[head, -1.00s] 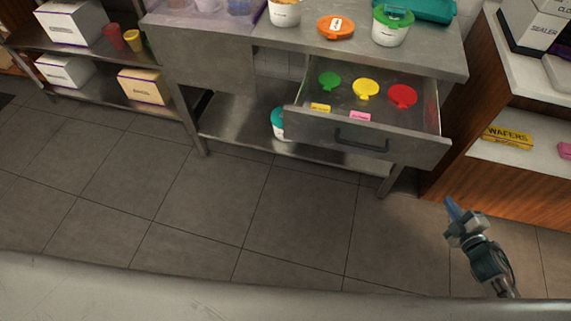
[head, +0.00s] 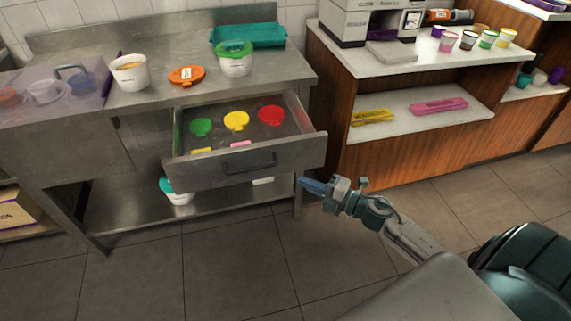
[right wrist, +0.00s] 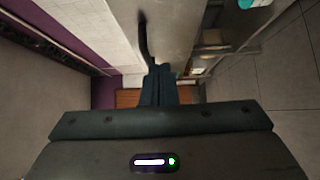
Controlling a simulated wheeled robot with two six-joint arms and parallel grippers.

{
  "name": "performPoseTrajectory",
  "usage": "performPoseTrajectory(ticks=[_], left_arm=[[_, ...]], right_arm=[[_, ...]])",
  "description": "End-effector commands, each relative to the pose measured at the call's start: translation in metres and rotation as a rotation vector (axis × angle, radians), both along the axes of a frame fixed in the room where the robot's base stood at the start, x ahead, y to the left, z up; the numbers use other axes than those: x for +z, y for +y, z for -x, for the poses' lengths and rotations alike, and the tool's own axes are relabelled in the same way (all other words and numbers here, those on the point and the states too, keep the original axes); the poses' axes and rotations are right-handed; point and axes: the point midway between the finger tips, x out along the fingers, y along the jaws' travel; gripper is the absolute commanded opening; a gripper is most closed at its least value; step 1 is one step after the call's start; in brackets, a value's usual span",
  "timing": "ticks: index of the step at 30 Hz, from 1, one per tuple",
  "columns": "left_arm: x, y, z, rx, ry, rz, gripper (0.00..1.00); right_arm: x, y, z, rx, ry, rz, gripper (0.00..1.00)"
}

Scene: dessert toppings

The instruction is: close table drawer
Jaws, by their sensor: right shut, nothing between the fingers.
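The table drawer (head: 290,153) stands pulled out from the steel table (head: 150,104) in the head view. It has a dark bar handle (head: 250,163) on its front. Inside lie a green lid (head: 201,127), a yellow lid (head: 236,121), a red lid (head: 271,115) and small yellow and pink labels. My right gripper (head: 306,184) is shut and empty, just in front of and below the drawer's right front corner. In the right wrist view, its fingers (right wrist: 158,85) point toward a grey panel with a dark handle (right wrist: 143,40). My left gripper is not in view.
On the table stand a white tub (head: 130,75), an orange lid (head: 187,75), a green-lidded tub (head: 234,62) and a teal case (head: 248,35). A wooden counter (head: 405,145) stands to the right. The tiled floor in front of the table is clear.

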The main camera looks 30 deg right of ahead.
Motion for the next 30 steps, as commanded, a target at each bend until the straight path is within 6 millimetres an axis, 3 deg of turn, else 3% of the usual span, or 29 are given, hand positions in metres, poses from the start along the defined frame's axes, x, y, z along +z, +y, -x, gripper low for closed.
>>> performPoseTrajectory(ticks=[11, 18, 30], left_arm=[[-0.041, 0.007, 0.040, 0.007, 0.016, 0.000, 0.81], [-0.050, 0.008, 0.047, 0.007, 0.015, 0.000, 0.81], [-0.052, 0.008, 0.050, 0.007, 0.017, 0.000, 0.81]], right_arm=[[0.003, 0.030, -0.049, -0.001, 0.000, -0.004, 0.00], [0.000, 0.022, -0.079, -0.001, 0.002, -0.001, 0.00], [0.000, 0.020, -0.087, 0.000, 0.002, -0.001, 0.00]])
